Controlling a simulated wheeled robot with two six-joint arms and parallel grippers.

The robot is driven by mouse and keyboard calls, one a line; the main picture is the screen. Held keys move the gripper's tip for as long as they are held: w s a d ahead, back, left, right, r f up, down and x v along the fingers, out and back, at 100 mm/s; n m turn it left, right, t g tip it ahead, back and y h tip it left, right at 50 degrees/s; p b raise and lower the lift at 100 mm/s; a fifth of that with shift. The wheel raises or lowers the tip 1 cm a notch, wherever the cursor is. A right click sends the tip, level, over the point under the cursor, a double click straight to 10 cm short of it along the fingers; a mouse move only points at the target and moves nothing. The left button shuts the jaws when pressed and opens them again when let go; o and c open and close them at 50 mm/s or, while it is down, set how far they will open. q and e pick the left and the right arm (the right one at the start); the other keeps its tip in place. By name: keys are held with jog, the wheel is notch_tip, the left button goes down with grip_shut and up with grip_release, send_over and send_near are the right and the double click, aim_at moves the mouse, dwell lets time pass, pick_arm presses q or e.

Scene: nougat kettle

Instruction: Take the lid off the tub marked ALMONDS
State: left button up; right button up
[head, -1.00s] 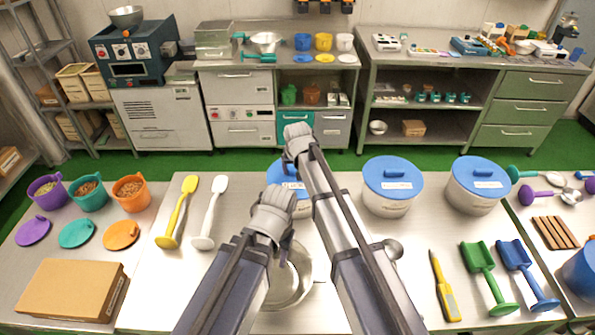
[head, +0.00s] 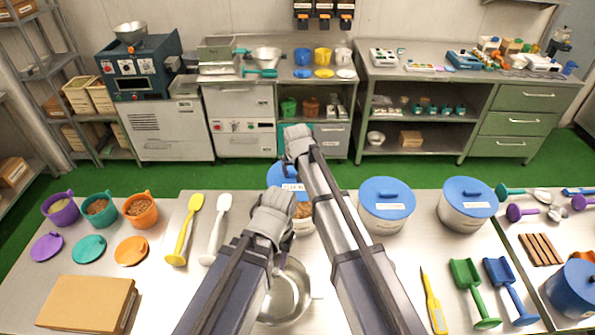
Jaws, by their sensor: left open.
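A blue lid (head: 278,174) with a white label is up off the middle white tub, partly behind my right arm. The label's lettering is partly hidden and too small to read surely. Brown pieces (head: 303,210) show inside the tub (head: 306,229) below it. My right gripper (head: 291,158) is at the lid; its fingers are mostly hidden, but the lid hangs raised there and it appears shut on it. My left gripper (head: 284,222) is open and empty, in front of the tub and over the back of a steel bowl (head: 290,290).
Two white tubs with blue lids, one nearer (head: 386,222) and one further right (head: 464,217), stand closed. Scoops, a yellow thermometer (head: 432,300) and a cardboard box (head: 87,303) lie around. Small open cups (head: 141,212) stand at left. Bare table shows left of the bowl.

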jog(key=shift+r, duration=0.15)
jog(key=shift+r+p, duration=1.35)
jog(key=shift+p, duration=0.15)
jog(key=shift+f, duration=0.15)
